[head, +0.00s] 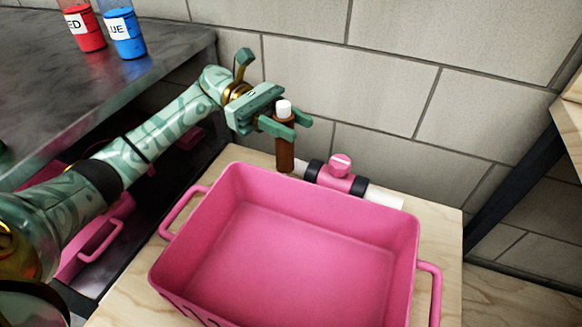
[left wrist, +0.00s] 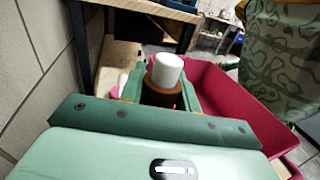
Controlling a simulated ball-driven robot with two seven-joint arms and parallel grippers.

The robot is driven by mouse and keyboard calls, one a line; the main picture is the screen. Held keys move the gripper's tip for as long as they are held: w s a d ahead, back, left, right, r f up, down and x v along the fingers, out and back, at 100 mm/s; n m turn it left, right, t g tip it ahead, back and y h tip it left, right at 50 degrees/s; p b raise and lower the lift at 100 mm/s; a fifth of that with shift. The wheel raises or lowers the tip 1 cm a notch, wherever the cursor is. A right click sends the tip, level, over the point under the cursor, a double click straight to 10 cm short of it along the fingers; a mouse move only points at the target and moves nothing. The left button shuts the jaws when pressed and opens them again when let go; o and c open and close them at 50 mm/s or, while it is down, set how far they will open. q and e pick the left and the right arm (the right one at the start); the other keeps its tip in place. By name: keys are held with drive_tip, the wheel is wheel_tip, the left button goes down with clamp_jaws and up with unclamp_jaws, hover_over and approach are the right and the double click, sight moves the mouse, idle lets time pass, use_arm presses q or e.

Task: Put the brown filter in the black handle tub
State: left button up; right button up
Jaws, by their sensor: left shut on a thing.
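The brown filter (head: 285,152), a brown cylinder with a white cap, is held upright in my left gripper (head: 291,124). The gripper is shut on it, just behind the back edge of a large empty pink tub (head: 285,255). In the left wrist view the filter (left wrist: 162,92) stands between the fingers (left wrist: 163,88), with the tub (left wrist: 235,98) beyond to the right. This tub's visible handles are pink. I see no tub with black handles. My right gripper is not in view.
A pink valve on a white pipe (head: 340,178) lies behind the tub by the block wall. The tub stands on a wooden surface (head: 443,232). A dark counter (head: 150,82) at left holds a red bottle (head: 84,27) and a blue bottle (head: 123,30). Another pink tub (head: 88,262) sits below it.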

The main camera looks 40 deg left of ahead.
sight(292, 160)
use_arm(q)
wheel_tip(292, 160, down, 8)
drive_tip(key=shift+f+b, duration=0.15)
drive_tip(key=shift+b, duration=0.7)
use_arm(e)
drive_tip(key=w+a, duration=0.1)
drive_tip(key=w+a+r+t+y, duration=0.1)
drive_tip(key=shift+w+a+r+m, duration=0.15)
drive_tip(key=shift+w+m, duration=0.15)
use_arm(q)
drive_tip(key=o, duration=0.6)
drive_tip(key=shift+f, duration=0.1)
drive_tip(key=shift+c, duration=0.2)
drive_tip(key=o, duration=0.4)
